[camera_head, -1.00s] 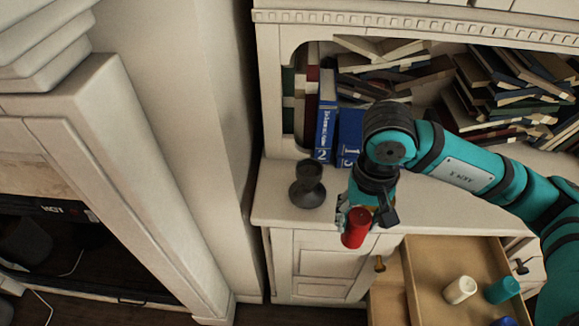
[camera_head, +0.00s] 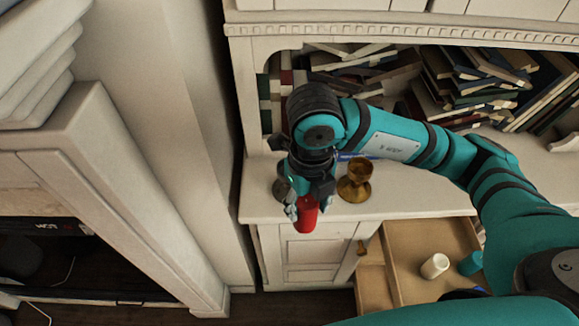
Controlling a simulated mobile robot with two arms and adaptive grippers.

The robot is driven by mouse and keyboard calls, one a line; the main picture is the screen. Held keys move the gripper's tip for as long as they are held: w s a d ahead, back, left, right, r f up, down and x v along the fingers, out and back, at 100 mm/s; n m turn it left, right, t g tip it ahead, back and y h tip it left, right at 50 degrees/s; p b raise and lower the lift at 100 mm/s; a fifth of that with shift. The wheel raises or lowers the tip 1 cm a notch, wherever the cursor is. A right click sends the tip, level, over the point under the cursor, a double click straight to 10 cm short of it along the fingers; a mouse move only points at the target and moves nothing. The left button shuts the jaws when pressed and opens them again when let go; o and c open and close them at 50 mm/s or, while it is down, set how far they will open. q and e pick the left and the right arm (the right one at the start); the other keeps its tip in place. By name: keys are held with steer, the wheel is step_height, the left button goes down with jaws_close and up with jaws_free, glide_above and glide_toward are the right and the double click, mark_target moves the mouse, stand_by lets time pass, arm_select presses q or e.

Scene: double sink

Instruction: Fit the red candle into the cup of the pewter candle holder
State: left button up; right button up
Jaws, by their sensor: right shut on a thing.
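My right gripper (camera_head: 304,206) is shut on the red candle (camera_head: 306,216), whose lower part sticks out below the fingers. The candle is slightly tilted and in the air over the front edge of the cabinet top. The dark pewter candle holder (camera_head: 281,187) stands on the cabinet top, just left of and behind the gripper. The gripper and wrist cover much of it, and its cup cannot be made out clearly. The candle appears apart from the holder. My left gripper is not in view.
A brass holder (camera_head: 356,181) stands on the cabinet top (camera_head: 410,203) close to the right of my gripper. An open drawer (camera_head: 398,268) below holds a white candle (camera_head: 435,266) and a teal candle (camera_head: 470,263). Books (camera_head: 470,80) fill the shelf behind. The counter's right side is clear.

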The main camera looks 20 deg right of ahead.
steer(key=m, duration=0.2)
steer(key=a+r+m+p, duration=0.1)
steer(key=m, duration=0.2)
steer(key=r+m, duration=0.1)
steer(key=m, duration=0.1)
steer(key=shift+s+a+m, duration=0.15)
steer(key=shift+a+m, duration=0.05)
steer(key=shift+m, duration=0.2)
steer(key=w+d+m+p, duration=0.1)
steer(key=w+m+p, duration=0.1)
steer(key=w, duration=0.3)
steer(key=w+f+m+p, duration=0.1)
steer(key=w+m+p, duration=0.2)
steer(key=w+m, duration=0.1)
steer(key=w+d+f+m+p, duration=0.1)
steer(key=w+m+p, duration=0.1)
steer(key=w, duration=0.4)
steer(key=shift+d+f+m, duration=0.25)
steer(key=shift+d+m, duration=0.1)
steer(key=shift+m, duration=0.05)
steer(key=shift+w+f+p, duration=0.1)
steer(key=shift+f+p, duration=0.25)
steer(key=shift+f, duration=0.2)
steer(key=shift+f, duration=0.1)
